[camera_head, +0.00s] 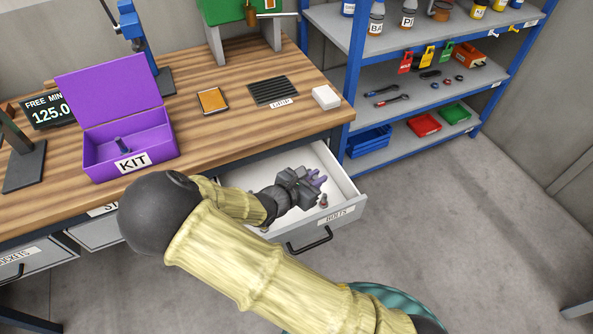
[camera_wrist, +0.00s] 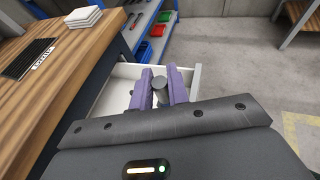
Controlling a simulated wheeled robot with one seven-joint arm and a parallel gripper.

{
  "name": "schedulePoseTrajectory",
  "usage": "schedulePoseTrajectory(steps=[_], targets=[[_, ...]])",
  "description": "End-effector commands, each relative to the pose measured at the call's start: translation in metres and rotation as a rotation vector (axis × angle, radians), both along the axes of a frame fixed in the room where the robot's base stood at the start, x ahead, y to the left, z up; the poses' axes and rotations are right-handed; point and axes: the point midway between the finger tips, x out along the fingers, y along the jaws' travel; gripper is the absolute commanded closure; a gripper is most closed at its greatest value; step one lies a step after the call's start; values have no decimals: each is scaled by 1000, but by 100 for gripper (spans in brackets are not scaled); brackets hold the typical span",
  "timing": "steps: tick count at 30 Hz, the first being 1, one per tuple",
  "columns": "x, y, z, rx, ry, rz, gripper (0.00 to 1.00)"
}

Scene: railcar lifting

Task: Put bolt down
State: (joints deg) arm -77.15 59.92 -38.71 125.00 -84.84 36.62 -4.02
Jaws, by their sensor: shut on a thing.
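My gripper (camera_head: 318,180) has purple fingers and is over the open drawer labelled BOLTS (camera_head: 343,215), at the middle of the head view. In the wrist view the fingers (camera_wrist: 162,86) are shut on a dark grey bolt (camera_wrist: 160,95), whose round end shows between them. The bolt's lower part is hidden. A small reddish-grey piece (camera_head: 323,201) shows just below the fingers in the head view; I cannot tell whether it is the held bolt or another one. The white drawer interior shows around the fingers in the wrist view (camera_wrist: 117,97).
An open purple KIT box (camera_head: 100,160) stands on the wooden workbench (camera_head: 215,130) with a small purple part inside. A white block (camera_head: 326,97) and a black ribbed pad (camera_head: 273,91) lie near the bench edge. A blue shelf rack (camera_head: 435,85) stands behind the drawer.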

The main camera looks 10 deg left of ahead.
Motion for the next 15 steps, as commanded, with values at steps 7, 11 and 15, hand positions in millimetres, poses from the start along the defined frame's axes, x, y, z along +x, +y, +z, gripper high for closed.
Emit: schedulePoseTrajectory(steps=[7, 11, 15], targets=[[7, -54, -13, -3, 2, -80, 100], [8, -85, -26, -1, 6, -128, 100], [4, -125, -55, 3, 14, -191, 100]])
